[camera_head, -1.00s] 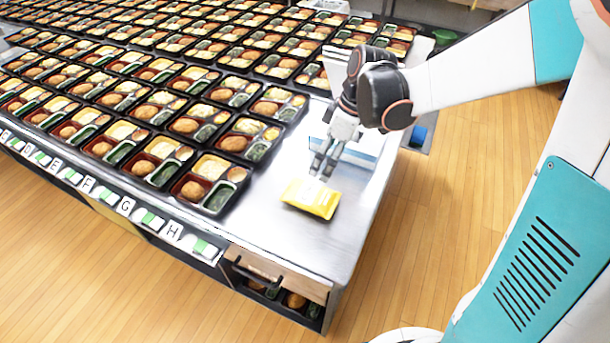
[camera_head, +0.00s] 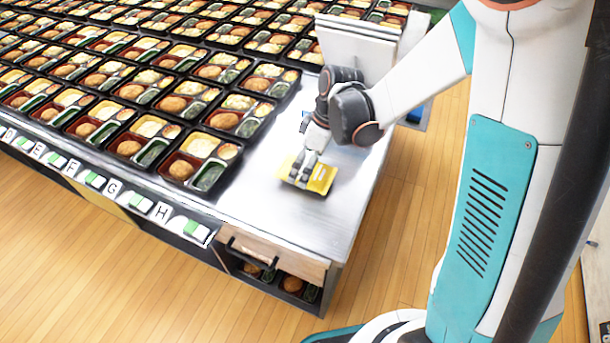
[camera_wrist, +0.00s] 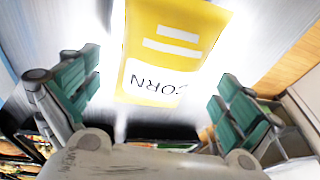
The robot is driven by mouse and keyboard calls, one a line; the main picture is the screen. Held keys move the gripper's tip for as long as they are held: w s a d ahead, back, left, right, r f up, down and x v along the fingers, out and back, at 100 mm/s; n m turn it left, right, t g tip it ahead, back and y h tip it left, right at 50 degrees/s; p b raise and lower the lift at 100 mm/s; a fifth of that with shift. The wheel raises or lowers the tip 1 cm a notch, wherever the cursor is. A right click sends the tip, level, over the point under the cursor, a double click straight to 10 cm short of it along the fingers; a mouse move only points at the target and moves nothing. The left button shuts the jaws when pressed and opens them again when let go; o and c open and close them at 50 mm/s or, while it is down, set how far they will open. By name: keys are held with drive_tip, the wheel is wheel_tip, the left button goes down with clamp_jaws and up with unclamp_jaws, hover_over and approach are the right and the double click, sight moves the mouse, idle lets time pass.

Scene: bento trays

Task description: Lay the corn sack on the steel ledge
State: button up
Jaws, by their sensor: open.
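The yellow corn sack (camera_head: 319,180) lies flat on the bare steel ledge (camera_head: 283,222), near its right end. In the wrist view the corn sack (camera_wrist: 170,55) shows its printed label upside down. My gripper (camera_head: 299,180) is right over the sack, pointing down, with its fingers at the sack's left part in the head view. In the wrist view my gripper (camera_wrist: 158,95) is open, with one green-padded finger on each side of the sack and gaps between. Whether the fingertips touch the steel cannot be told.
Rows of filled bento trays (camera_head: 193,160) cover the counter to the left. A white upright panel (camera_head: 358,50) stands behind my gripper. A drawer with a wooden front (camera_head: 275,258) is below the ledge. The steel around the sack is clear.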

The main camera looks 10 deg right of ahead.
drive_tip(key=shift+a+f, duration=0.15)
drive_tip(key=shift+f, duration=0.3)
drive_tip(key=shift+r, duration=0.1)
drive_tip(key=c, duration=1.6)
